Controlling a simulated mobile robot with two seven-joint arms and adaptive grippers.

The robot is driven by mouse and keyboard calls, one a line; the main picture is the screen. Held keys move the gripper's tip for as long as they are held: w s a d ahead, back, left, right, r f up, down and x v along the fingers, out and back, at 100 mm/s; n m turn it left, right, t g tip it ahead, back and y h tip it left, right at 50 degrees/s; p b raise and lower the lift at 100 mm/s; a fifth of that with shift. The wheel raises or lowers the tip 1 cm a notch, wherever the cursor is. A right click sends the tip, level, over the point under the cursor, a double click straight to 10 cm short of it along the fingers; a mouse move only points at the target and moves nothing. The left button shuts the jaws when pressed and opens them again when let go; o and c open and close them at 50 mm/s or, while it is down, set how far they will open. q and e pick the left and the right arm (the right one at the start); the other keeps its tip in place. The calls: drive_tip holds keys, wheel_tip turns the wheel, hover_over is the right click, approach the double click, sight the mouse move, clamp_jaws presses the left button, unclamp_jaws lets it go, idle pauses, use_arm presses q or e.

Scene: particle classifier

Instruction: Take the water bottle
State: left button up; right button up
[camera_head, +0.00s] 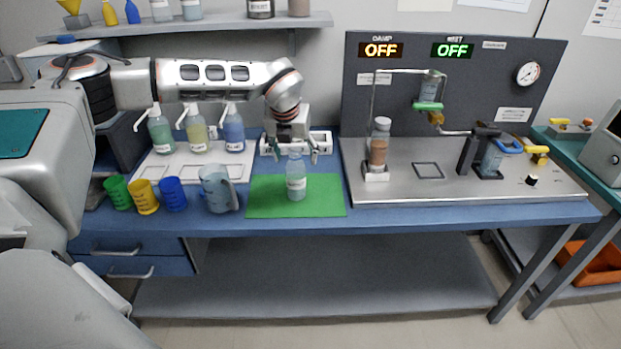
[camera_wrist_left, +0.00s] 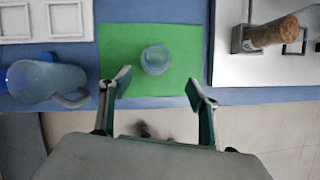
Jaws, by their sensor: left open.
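A clear, bluish water bottle (camera_head: 296,178) with a white label stands upright on the green mat (camera_head: 262,205) in the head view. In the left wrist view its round top (camera_wrist_left: 156,60) shows from above, over the green mat (camera_wrist_left: 120,45). My left gripper (camera_head: 295,152) is open just behind and around the bottle's top in the head view. In the left wrist view its two fingers (camera_wrist_left: 157,88) are spread apart, with the bottle beyond them and between their lines. I cannot tell whether either finger touches it. My right gripper is not in view.
A clear pitcher (camera_head: 215,187) stands just left of the mat, beside blue (camera_head: 173,194), yellow (camera_head: 145,197) and green (camera_head: 117,193) cups. Pump bottles (camera_head: 197,133) stand on a white tray behind. The classifier rig (camera_head: 440,165) is at the right. The bench front edge is clear.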

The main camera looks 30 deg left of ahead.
sight(294, 162)
use_arm(q)
drive_tip(key=shift+w+a+r, duration=0.15)
drive_tip(key=shift+a, duration=0.3)
drive_tip(key=shift+w+a+f, duration=0.1)
drive_tip(key=shift+f, duration=0.2)
drive_tip(key=x, duration=0.7)
drive_tip(key=shift+a+p, duration=0.1)
drive_tip(key=shift+p, duration=0.3)
drive_tip(key=c, duration=1.2)
